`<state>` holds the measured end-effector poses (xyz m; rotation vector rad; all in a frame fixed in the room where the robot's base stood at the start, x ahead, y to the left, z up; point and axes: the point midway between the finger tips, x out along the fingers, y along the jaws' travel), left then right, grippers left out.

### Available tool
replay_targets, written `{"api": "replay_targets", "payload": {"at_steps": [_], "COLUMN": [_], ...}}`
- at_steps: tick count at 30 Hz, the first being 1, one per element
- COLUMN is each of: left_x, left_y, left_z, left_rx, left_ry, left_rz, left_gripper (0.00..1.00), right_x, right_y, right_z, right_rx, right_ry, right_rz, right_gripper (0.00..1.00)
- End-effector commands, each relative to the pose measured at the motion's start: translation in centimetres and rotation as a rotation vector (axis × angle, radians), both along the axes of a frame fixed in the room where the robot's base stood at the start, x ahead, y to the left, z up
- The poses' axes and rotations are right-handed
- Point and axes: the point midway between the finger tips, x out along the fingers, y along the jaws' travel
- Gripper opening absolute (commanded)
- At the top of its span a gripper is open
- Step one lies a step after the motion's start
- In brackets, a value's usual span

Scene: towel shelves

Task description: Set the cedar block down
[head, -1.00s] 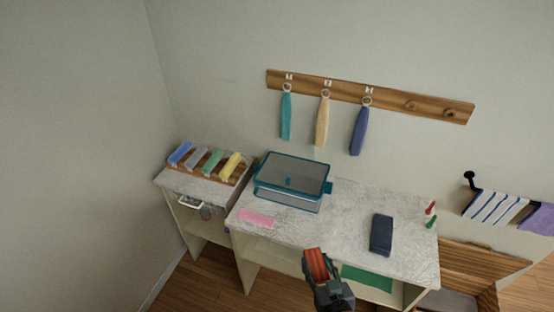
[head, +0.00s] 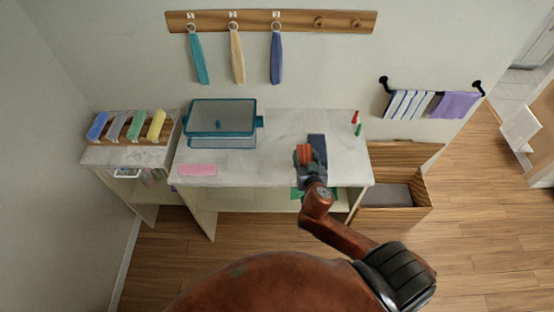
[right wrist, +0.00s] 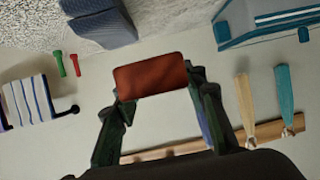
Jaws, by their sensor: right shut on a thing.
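The cedar block is a reddish-brown block (head: 304,153) with its top showing in the head view. It also shows in the right wrist view (right wrist: 150,76), between the finger tips. My right gripper (head: 305,160) is shut on it. In the head view it is in front of the dark blue folded towel (head: 318,146), over the right part of the white table (head: 270,140). Whether the block touches the table I cannot tell. My left gripper is out of view.
A teal-rimmed lidded bin (head: 221,121) and a pink cloth (head: 197,170) are on the table's left part. A wooden crate (head: 420,195) is right of the table.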

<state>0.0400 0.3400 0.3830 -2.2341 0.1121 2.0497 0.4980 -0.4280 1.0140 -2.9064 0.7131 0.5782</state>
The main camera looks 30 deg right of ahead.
Motion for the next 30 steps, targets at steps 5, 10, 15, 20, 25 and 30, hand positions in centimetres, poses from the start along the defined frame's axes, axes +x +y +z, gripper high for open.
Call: {"api": "replay_targets", "payload": {"at_steps": [5, 10, 15, 20, 25, 30], "left_x": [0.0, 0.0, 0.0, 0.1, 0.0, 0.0], "left_y": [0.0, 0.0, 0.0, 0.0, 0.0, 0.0], "left_z": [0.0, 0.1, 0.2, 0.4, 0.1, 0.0], "left_rx": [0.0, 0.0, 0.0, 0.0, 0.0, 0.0], "left_ry": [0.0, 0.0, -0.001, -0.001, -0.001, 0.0], "left_rz": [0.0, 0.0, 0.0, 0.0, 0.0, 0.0], "left_gripper": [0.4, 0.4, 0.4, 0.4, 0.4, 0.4], "right_x": [0.0, 1.4, 5.0, 8.6, 11.0, 12.2], "right_y": [0.0, 0.5, 1.6, 2.7, 3.4, 3.8], "right_z": [0.0, -0.5, -2.0, -3.7, -6.8, -8.4], "right_rx": [-0.001, -0.002, -0.005, -0.004, -0.004, -0.001], "right_ry": [-0.001, -0.001, -0.002, -0.001, 0.001, 0.0], "right_rz": [0.001, 0.003, 0.004, 0.003, 0.003, 0.003], "right_gripper": [0.14, 0.14, 0.14, 0.14, 0.14, 0.14]}}
